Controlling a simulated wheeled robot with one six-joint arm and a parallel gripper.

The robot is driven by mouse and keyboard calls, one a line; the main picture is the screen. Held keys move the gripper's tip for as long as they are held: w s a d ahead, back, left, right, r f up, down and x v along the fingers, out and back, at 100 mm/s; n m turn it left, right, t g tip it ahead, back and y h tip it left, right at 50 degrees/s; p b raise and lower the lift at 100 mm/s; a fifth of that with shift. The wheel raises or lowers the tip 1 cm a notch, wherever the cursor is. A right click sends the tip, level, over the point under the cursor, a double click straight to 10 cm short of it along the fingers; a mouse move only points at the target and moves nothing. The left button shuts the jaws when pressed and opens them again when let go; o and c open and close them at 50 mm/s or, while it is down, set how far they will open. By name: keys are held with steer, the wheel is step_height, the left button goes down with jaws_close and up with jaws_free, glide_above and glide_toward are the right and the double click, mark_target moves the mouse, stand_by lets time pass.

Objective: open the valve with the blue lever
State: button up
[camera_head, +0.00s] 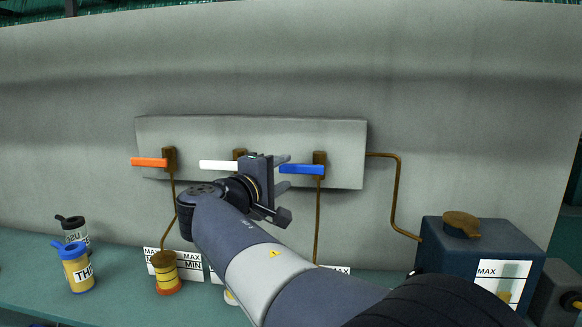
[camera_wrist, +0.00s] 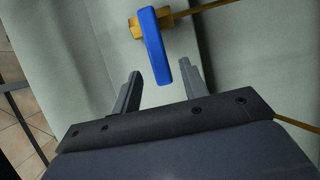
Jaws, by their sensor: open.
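The blue lever (camera_head: 302,170) sits on a brass valve (camera_head: 320,160) at the right of a pale panel, pointing left and level. In the wrist view the blue lever (camera_wrist: 154,46) hangs from the brass body (camera_wrist: 135,27), its free end reaching between my fingertips. My gripper (camera_head: 290,170) is at the lever's free end, with one finger above and one below. In the wrist view my gripper (camera_wrist: 161,72) is open, with gaps beside the lever; the right finger is closer to it.
An orange lever (camera_head: 149,162) and a white lever (camera_head: 218,165) are on the same panel (camera_head: 250,130), to the left. Brown pipes run down and right. Bottles (camera_head: 75,266), a spool-like container (camera_head: 166,272) and a dark tank (camera_head: 478,262) stand on the green bench (camera_head: 120,300) below.

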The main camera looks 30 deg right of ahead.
mark_target(290, 170)
steer(key=shift+x, duration=2.1)
jaws_close()
